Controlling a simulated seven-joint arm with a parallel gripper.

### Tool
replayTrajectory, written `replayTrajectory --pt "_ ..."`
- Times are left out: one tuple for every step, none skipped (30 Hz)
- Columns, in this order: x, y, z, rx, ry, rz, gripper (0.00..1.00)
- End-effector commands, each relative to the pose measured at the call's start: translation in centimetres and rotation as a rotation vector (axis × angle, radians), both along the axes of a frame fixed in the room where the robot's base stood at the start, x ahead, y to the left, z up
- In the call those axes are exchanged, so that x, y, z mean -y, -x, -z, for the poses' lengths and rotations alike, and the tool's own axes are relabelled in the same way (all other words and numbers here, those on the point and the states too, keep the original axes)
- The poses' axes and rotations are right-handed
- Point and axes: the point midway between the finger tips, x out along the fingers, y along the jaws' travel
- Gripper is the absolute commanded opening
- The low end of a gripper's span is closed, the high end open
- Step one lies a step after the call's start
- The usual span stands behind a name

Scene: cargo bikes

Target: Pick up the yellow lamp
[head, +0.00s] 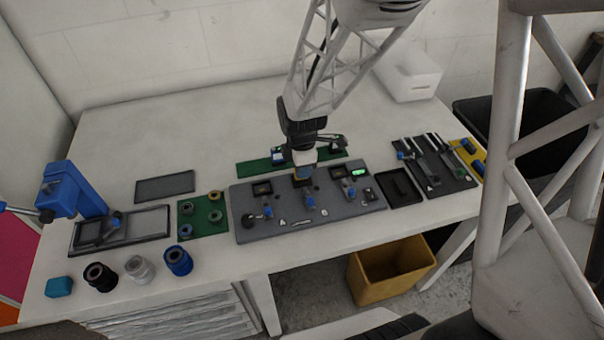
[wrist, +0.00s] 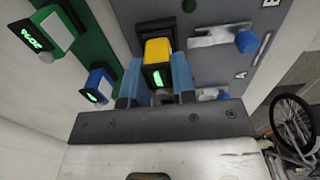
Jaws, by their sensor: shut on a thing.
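The yellow lamp (wrist: 157,48) has a black end with a lit green display. In the wrist view it sits between the two blue fingers of my gripper (wrist: 157,78), which are shut on it. It is over the dark grey panel (wrist: 215,18); I cannot tell whether it touches the panel. In the head view my gripper (head: 304,172) is low over the back part of this panel (head: 340,222), and the lamp is mostly hidden there.
Blue-knobbed fittings (head: 309,201) stand on the panel. A black tray (head: 399,187) is to the right. The table's back left is clear.

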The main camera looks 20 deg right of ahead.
Motion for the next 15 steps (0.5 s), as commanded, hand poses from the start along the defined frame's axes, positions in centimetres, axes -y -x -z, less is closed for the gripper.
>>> replayTrajectory --pt "0.0 0.0 -0.2 0.001 0.000 0.000 0.00" --pt "0.0 0.0 -0.3 0.000 0.000 0.000 0.00" --pt "0.0 0.0 -0.5 0.000 0.000 0.000 0.00" --pt "0.0 0.0 -0.6 0.000 0.000 0.000 0.00" --pt "0.0 0.0 -0.7 0.001 0.000 0.000 0.00" --pt "0.0 0.0 -0.8 0.001 0.000 0.000 0.00" --pt "0.0 0.0 -0.9 0.001 0.000 0.000 0.00" --pt "0.0 0.0 -1.0 0.001 0.000 0.000 0.00" --pt "0.0 0.0 -1.2 0.001 0.000 0.000 0.00" --pt "0.0 0.0 -1.3 0.001 0.000 0.000 0.00" --pt "0.0 0.0 -1.4 0.001 0.000 0.000 0.00" --pt "0.0 0.0 -1.5 0.001 0.000 0.000 0.00" --pt "0.0 0.0 -1.6 0.001 0.000 0.000 0.00" --pt "0.0 0.0 -1.7 0.001 0.000 0.000 0.00" --pt "0.0 0.0 -1.9 0.000 0.000 0.000 0.00"
